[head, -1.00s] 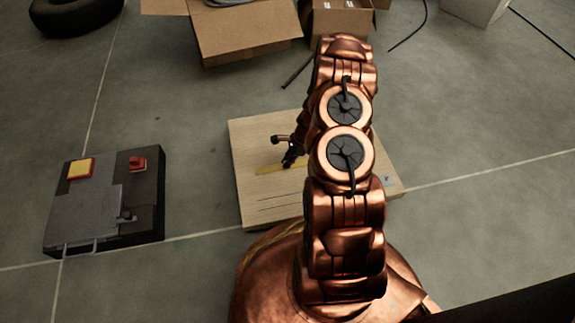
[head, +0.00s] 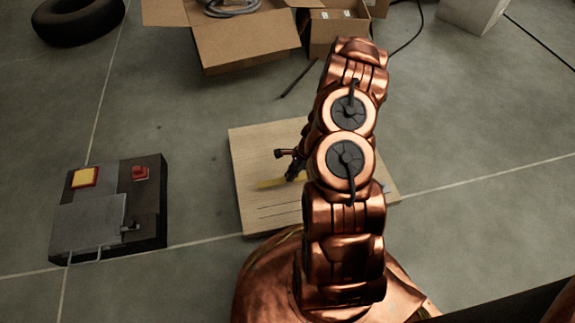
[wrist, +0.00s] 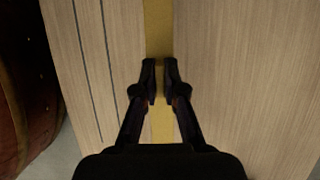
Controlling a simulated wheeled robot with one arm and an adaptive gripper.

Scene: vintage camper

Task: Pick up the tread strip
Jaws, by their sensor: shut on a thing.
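The tread strip is a long, flat yellow piece; in the head view its left part (head: 270,184) shows beside my gripper (head: 293,172), over the wooden board (head: 250,143). The rest of it is hidden behind my arm. In the wrist view the yellow strip (wrist: 158,30) runs up the middle of the picture, between and beyond the fingertips. My gripper (wrist: 160,80) is shut on the strip, one dark finger on each side of it. How far the strip is off the board is hard to tell.
A dark box with a yellow-and-red switch panel (head: 120,205) lies on the floor to the left. Open cardboard boxes (head: 240,45) stand behind the board, and a tyre (head: 75,20) lies at the far left.

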